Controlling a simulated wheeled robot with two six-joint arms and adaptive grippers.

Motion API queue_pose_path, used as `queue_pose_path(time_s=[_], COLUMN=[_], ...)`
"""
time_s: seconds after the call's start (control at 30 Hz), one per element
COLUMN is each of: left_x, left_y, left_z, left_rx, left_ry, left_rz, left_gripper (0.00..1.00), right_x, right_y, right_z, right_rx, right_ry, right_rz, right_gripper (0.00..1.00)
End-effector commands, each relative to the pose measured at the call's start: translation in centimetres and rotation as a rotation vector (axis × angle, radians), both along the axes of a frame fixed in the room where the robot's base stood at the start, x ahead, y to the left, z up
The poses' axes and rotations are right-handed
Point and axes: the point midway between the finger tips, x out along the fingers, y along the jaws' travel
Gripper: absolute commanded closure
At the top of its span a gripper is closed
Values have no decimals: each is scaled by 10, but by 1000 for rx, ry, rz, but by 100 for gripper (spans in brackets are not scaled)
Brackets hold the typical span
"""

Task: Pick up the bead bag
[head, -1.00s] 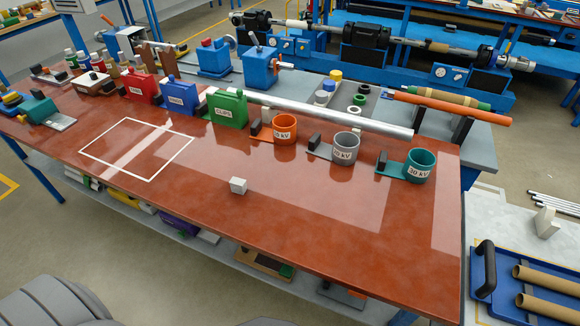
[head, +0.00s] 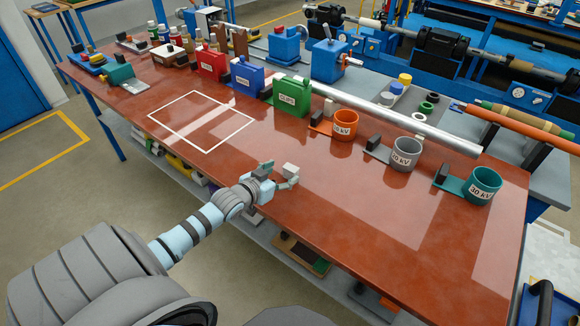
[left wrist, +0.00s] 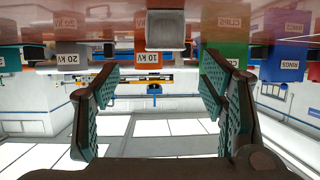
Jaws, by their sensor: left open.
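The bead bag appears to be the small pale grey block-like item (head: 290,170) on the red table, near its front edge. My left gripper (head: 278,176) has come in from the left and is right beside it, with its fingers spread. In the left wrist view the grey block (left wrist: 167,30) sits ahead, in line with the gap between the open fingers (left wrist: 160,66) and past their tips. Nothing is held between the fingers. My right gripper is not in view.
Orange (head: 345,126), grey (head: 406,154) and teal (head: 483,186) cups with kV labels stand behind to the right. A green CLIPS bin (head: 292,98) stands behind the block. A white taped rectangle (head: 201,121) lies empty to the left. The table around the block is clear.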

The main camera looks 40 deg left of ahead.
Motion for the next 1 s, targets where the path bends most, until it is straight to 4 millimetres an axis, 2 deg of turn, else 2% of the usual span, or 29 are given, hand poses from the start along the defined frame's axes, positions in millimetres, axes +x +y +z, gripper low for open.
queue_pose_path(time_s=[0.03,0.17,0.4,0.5,0.67,0.97,1.0], left_x=[10,23,58,66,66,66,66], left_y=[1,3,13,13,13,13,13], left_z=[-11,-14,-39,-39,-36,-36,-36], left_rx=[-2,-1,-2,0,2,2,2], left_ry=[-3,-1,-1,0,1,1,1], left_rz=[2,0,2,0,-1,-1,-1], left_gripper=[35,35,35,35,35,81,83], right_x=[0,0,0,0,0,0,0], right_y=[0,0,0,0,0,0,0], right_z=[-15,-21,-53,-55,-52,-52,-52], right_rx=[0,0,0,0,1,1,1], right_ry=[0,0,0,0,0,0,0], right_rz=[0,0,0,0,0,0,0], right_gripper=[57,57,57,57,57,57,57])
